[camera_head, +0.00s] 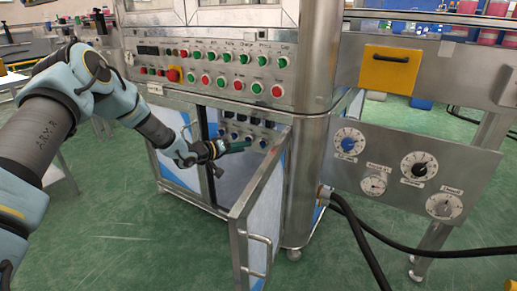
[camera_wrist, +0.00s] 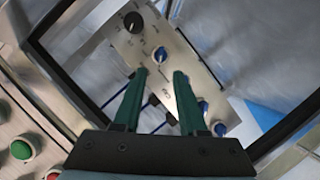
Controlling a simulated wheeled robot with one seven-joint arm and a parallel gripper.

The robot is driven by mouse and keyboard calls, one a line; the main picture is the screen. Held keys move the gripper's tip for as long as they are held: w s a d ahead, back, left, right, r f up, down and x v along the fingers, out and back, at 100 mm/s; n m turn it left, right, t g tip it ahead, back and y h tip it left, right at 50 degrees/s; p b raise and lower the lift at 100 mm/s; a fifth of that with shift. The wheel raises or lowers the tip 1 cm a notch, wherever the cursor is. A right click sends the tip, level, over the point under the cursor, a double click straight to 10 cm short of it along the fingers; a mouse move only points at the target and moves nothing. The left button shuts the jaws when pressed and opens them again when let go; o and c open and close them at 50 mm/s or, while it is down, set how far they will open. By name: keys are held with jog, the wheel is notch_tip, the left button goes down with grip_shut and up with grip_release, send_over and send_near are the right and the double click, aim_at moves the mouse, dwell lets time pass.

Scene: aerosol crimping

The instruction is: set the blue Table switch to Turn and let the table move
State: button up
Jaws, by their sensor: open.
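A small metal switch panel (camera_wrist: 178,72) sits inside the open cabinet under the main control panel. It carries a black knob (camera_wrist: 133,22) and several blue switches; labels are too small to read, so I cannot tell which is Table. One blue switch (camera_wrist: 160,54) shows just beyond and between my fingertips in the wrist view. Another blue switch (camera_wrist: 203,106) lies by the right finger. My gripper (camera_wrist: 160,76) is open with nothing between its green fingers. In the head view my gripper (camera_head: 246,144) reaches into the cabinet opening, partly covering the switch panel (camera_head: 238,128).
The cabinet door (camera_head: 262,195) stands open to the right of my gripper. Red and green buttons (camera_head: 239,85) line the panel above. A plate with dials (camera_head: 405,175), one blue, is at the right. Black hoses (camera_head: 360,245) run near the floor.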

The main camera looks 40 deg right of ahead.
aim_at(260, 145)
jog(key=b+x, duration=0.1)
jog(key=x, duration=0.7)
jog(key=shift+w+d, duration=0.1)
jog(key=shift+d, duration=0.1)
jog(key=shift+c, duration=0.3)
grip_shut()
